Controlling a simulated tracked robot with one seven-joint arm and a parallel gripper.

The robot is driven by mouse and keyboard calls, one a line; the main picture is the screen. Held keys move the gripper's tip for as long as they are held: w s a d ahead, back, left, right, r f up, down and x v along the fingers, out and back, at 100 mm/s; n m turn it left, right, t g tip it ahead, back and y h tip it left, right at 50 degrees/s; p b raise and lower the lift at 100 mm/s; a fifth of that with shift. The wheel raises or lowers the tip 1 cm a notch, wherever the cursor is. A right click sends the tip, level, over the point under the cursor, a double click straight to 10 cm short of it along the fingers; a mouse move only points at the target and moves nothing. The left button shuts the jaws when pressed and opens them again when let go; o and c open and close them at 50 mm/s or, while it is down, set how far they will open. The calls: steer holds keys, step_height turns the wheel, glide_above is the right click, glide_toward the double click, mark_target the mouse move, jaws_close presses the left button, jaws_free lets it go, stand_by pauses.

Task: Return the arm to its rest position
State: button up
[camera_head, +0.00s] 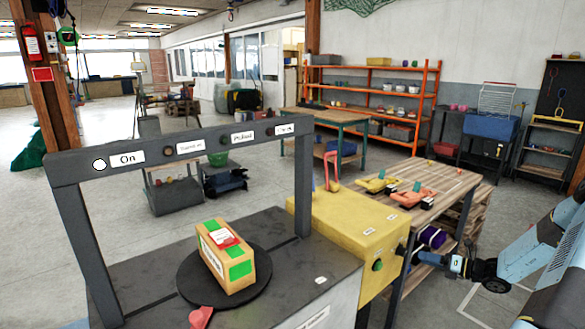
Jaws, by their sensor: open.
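My arm (560,245), light blue and grey, reaches in from the right edge. My gripper (418,256) is at its end, small and dark, pointing left toward the side of the yellow box (350,235). It is close to the green button (377,265) on that box. I cannot tell whether it touches the box. The jaws are open, and I see nothing held between them. My base and the rest of the arm are outside the view.
A dark frame (180,152) with labels and a lit "On" lamp spans a bench. A cardboard box (235,257) with green patches sits on a black turntable (190,282). A wooden table (458,187) with tools stands behind my gripper. Open floor (400,158) lies beyond.

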steer(key=s+a+r+n+g+h, duration=0.3)
steer(key=s+a+r+n+g, duration=0.2)
steer(key=a+r+n, duration=0.6)
steer(key=s+a+r+n+g+h, duration=0.35)
steer(key=s+a+r+n, duration=0.35)
steer(key=r, duration=0.5)
steer(key=s+a+r+n+t+h, duration=0.2)
steer(key=s+r+n, duration=0.5)
steer(key=s, duration=0.4)
steer(key=s+a+r+n+t+h, duration=0.1)
steer(key=s+a+r+n+h, duration=0.3)
steer(key=s+r+n, duration=0.4)
steer(key=s+n, duration=0.1)
steer(key=s, duration=0.3)
steer(key=shift+a+n+t, duration=0.25)
steer(key=shift+n+t, duration=0.1)
steer(key=shift+n, duration=0.05)
